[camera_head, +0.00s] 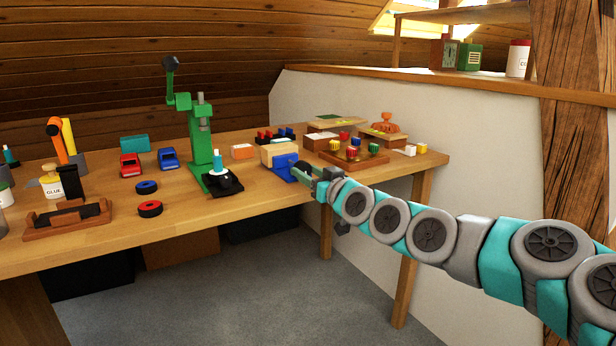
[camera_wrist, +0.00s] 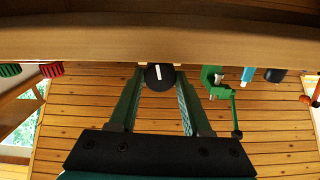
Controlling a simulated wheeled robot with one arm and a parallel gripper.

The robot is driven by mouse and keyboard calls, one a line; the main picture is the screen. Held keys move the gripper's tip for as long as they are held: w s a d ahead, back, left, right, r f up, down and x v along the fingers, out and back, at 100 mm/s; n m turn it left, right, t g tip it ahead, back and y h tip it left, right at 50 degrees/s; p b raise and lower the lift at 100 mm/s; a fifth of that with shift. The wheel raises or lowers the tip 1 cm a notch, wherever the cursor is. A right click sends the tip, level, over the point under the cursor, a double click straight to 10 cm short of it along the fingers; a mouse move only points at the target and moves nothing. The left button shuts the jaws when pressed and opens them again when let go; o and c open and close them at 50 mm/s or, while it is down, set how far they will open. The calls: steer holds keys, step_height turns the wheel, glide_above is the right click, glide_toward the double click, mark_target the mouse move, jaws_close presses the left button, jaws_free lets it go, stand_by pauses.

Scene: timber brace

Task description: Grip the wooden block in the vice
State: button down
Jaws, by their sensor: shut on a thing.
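The vice (camera_head: 283,168) is blue and stands at the front edge of the workbench. The pale wooden block (camera_head: 278,152) is at the vice, just behind its blue front part; whether the vice jaws press on it I cannot tell. My gripper (camera_head: 303,172) is at the front of the vice, shut on its round black knob (camera_wrist: 160,77). In the wrist view, the knob sits between the fingertips of my gripper (camera_wrist: 160,80), and its white mark stands nearly upright. The block is not visible in the wrist view.
A wooden tray (camera_head: 352,160) with coloured pieces lies to the right. Toy cars and wheels lie further left. The floor in front is clear.

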steer(key=shift+c, duration=1.8)
jaws_free()
steer(key=v, duration=0.7)
steer(key=shift+s+d+b, duration=0.25)
steer(key=shift+s+b, duration=0.1)
steer(key=shift+b, duration=0.1)
